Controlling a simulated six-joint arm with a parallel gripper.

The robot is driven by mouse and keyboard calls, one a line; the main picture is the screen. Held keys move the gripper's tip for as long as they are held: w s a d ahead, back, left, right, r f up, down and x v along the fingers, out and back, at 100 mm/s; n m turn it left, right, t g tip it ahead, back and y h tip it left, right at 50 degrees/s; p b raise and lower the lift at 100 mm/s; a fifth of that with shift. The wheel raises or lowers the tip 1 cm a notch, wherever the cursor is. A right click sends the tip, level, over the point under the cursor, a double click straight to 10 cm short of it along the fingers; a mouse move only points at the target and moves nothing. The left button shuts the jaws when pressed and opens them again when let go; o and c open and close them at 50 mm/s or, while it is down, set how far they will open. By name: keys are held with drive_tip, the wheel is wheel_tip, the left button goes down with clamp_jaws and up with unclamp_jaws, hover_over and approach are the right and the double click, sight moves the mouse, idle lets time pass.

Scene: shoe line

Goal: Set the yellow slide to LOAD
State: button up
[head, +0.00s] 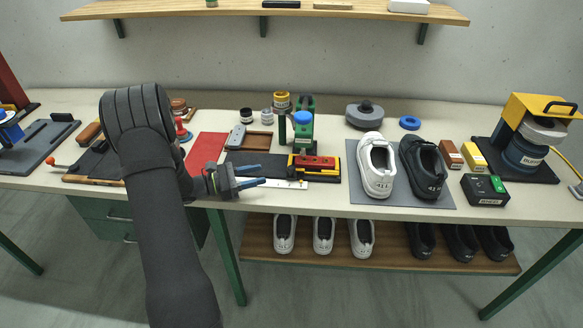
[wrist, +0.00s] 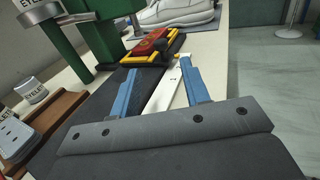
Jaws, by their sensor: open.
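The yellow slide (head: 293,165) is a low yellow frame around a red block, beside the green press on the bench; in the wrist view the slide (wrist: 128,59) lies ahead of my fingertips. A white strip (head: 288,184) runs along its front side; I cannot read any LOAD mark on it. My gripper (head: 261,175) has two blue fingers spread apart, just left of the slide and apart from it. In the wrist view my gripper (wrist: 160,80) is open and empty, its fingers over the white strip and dark base.
The green eyelet press (head: 303,132) stands behind the slide. White and black shoes stand on a grey mat (head: 408,200) to the right. A red mat (head: 206,153) and a wooden tray (head: 259,143) lie to the left and behind. The bench's front edge is close.

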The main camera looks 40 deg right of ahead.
sight(291, 167)
drive_tip(key=x, duration=1.1)
drive_tip(key=shift+s+d, duration=0.15)
drive_tip(key=shift+d, duration=0.2)
drive_tip(key=shift+c, duration=0.4)
clamp_jaws()
